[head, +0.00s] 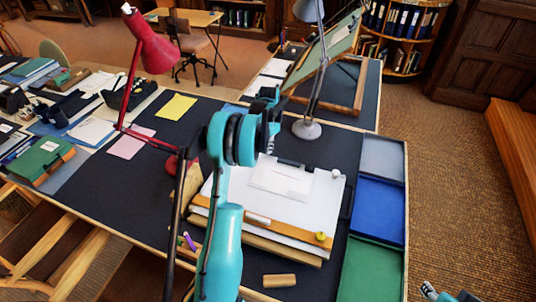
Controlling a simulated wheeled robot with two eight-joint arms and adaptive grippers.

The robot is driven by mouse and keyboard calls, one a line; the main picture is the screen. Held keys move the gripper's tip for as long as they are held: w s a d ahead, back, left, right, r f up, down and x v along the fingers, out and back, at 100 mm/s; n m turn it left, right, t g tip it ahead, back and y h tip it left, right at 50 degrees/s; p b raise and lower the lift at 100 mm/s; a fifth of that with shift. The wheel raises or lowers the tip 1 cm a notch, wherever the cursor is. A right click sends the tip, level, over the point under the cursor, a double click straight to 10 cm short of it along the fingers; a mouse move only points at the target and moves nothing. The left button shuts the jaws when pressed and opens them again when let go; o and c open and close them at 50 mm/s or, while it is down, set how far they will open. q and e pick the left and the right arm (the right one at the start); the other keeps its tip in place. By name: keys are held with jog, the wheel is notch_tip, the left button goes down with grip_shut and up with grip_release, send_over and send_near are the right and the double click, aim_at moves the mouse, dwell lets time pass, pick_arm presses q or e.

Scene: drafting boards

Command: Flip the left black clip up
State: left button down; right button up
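The drafting board (310,245) lies on the dark desk with white sheets (322,200) on it. A dark strip, perhaps a clip (292,164), shows at the board's far edge. I cannot make out a separate left black clip; my teal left arm covers the board's left far part. My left gripper (268,108) is above and beyond the board's far left edge, seen from behind its wrist; its fingers are too small and hidden to read. My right gripper (448,294) is at the bottom right, cut off by the frame, away from the board.
A red lamp (152,48) stands left of the board, and a grey lamp (307,129) stands behind it. Blue (378,208) and green (370,270) trays line the right edge. A wooden block (279,281) lies in front. Yellow (176,107) and pink (130,144) papers lie left.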

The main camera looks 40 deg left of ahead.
pick_arm(q)
jog(key=shift+w+d+r+p, duration=0.1)
jog(key=shift+w+d+p, duration=0.1)
jog(key=shift+w+p, duration=0.4)
jog(key=shift+r+p, duration=0.4)
jog(key=shift+r, duration=0.15)
jog(key=shift+s+r+p, duration=0.2)
jog(key=shift+r+p, duration=0.05)
jog(key=shift+r, duration=0.2)
jog(key=shift+s+r+p, duration=0.2)
jog(key=shift+r, duration=0.25)
jog(key=shift+s+a+r, duration=0.1)
jog(key=shift+s+r, duration=0.2)
jog(key=shift+r, duration=0.05)
pick_arm(e)
jog(key=shift+w+a+r, duration=0.15)
jog(key=shift+w+r, duration=0.25)
jog(key=shift+r, duration=0.25)
jog(key=shift+w+a+r, duration=0.15)
jog(key=shift+w+r, duration=0.2)
jog(key=shift+r, duration=0.3)
